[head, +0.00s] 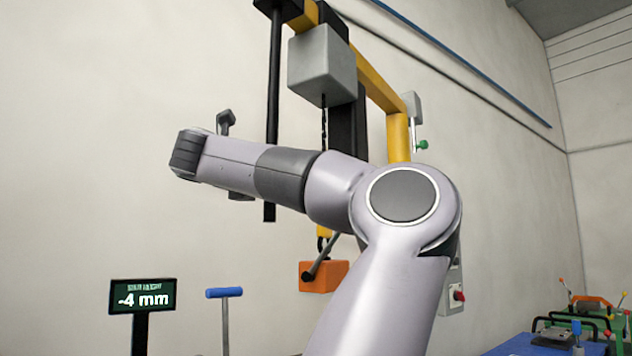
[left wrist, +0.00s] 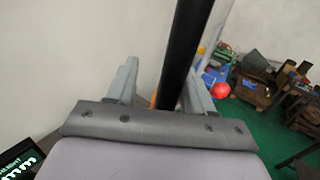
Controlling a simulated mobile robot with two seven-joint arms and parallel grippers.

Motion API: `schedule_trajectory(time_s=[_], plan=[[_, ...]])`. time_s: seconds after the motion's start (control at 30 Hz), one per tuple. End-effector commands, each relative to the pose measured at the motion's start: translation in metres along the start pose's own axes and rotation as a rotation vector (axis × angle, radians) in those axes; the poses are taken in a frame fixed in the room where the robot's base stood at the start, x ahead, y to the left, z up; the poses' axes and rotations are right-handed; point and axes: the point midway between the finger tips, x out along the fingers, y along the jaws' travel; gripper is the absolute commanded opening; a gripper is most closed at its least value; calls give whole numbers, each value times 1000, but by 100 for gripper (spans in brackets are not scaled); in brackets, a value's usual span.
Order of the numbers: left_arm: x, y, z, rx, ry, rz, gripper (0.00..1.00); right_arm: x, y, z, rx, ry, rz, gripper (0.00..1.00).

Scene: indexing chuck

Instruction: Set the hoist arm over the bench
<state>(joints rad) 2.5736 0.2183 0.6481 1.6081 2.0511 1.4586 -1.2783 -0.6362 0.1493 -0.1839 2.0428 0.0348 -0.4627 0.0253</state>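The hoist arm is a yellow beam (head: 375,82) high in the head view, on a yellow post (head: 398,136). A grey box (head: 322,66) hangs from it, with a chain and an orange block (head: 324,277) below. A long black bar (head: 274,95) hangs down from the beam's near end. My left arm crosses in front of the bar and hides much of the chain. In the left wrist view my left gripper (left wrist: 158,78) has its fingers apart, with the black bar (left wrist: 185,50) between them, nearer the right finger. Contact is unclear. My right gripper is not seen.
A display (head: 142,296) reads -4 mm, beside a blue T-handle (head: 224,293). A blue bench top (head: 515,346) with clutter lies at lower right. A red knob (left wrist: 220,90) shows past the right finger, with a green floor (left wrist: 235,120) beyond.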

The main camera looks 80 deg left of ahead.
Motion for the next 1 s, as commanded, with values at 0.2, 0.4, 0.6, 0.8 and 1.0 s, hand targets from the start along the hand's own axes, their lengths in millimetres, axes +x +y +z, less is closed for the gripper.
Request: schedule_trajectory(time_s=[0.2, 0.4, 0.6, 0.8, 1.0], plan=[[-1, 2, -1, -3, 1, 6, 48, 0, 0, 0, 0, 0, 0, 35], [-20, 2, -2, -4, -3, 7, 48, 3, 0, 5, 0, 0, 0, 35], [-53, 1, -2, -3, -4, 5, 48, 7, 1, 10, -1, 0, 0, 35], [-70, 0, -1, 0, 0, 2, 48, 8, 1, 11, -2, -1, 0, 35], [-72, -1, 0, 0, 1, 2, 48, 8, 1, 11, -4, -1, 0, 35]])
